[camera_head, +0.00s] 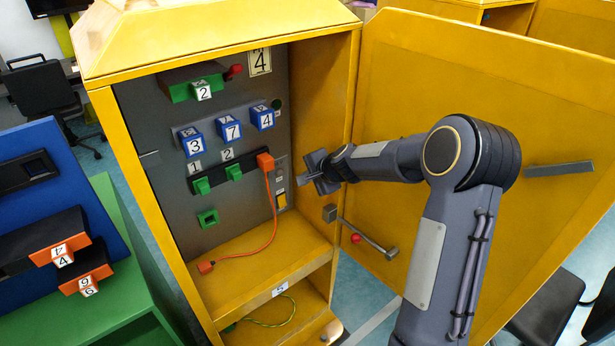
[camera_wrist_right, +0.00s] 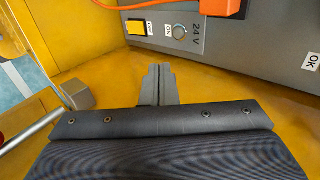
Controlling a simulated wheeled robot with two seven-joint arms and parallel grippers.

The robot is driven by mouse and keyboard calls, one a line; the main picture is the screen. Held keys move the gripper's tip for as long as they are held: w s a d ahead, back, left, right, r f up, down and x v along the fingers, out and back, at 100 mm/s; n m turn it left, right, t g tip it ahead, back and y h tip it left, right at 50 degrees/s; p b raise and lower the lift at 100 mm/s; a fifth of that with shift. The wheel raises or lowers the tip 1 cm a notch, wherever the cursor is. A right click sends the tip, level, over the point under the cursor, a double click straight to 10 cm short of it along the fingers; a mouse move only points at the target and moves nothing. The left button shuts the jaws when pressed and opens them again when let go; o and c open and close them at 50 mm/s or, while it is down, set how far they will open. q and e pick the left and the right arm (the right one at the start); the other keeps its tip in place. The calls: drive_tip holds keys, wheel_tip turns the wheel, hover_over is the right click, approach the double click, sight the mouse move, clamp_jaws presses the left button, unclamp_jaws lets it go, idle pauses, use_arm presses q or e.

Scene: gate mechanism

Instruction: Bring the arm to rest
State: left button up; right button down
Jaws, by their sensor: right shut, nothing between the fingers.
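My right arm comes in from the lower right in the head view. Its gripper (camera_head: 308,177) is at the open front of the yellow cabinet (camera_head: 128,160), right of the panel with the orange plug (camera_head: 265,162). In the wrist view the gripper's fingers (camera_wrist_right: 158,84) are together and empty. They appear apart from the panel, which carries a lit yellow switch (camera_wrist_right: 136,28) and a round button (camera_wrist_right: 180,32) beside a "24 V" label. My left gripper is not in view.
The yellow door (camera_head: 480,110) stands open on the right, behind my arm. A metal lever (camera_head: 365,236) with a red knob is below the gripper. An orange cable (camera_head: 272,222) runs down to the cabinet floor. Blue number blocks (camera_head: 230,129) sit on the panel. A green stand (camera_head: 110,280) is at left.

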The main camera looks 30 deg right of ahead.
drive_tip(key=shift+r, duration=0.1)
idle(0.3)
drive_tip(key=s+a+r+n+y, duration=0.1)
drive_tip(key=s+a+r+n, duration=0.15)
drive_tip(key=s, duration=0.25)
drive_tip(key=s+a+r+n+g, duration=0.1)
drive_tip(key=s+a+r+n, duration=0.1)
drive_tip(key=s+a+r, duration=0.3)
drive_tip(key=s+a+r+n+y, duration=0.1)
drive_tip(key=s+r+n, duration=0.2)
drive_tip(key=s, duration=0.3)
drive_tip(key=s+a+f+n+g, duration=0.1)
drive_tip(key=s+a+f+n, duration=0.1)
drive_tip(key=s, duration=0.9)
drive_tip(key=s+a+f+n+g, duration=0.2)
drive_tip(key=s+n, duration=0.3)
drive_tip(key=s, duration=0.5)
drive_tip(key=shift+s+a+f, duration=0.15)
drive_tip(key=shift+s+a, duration=0.25)
drive_tip(key=shift+a, duration=0.25)
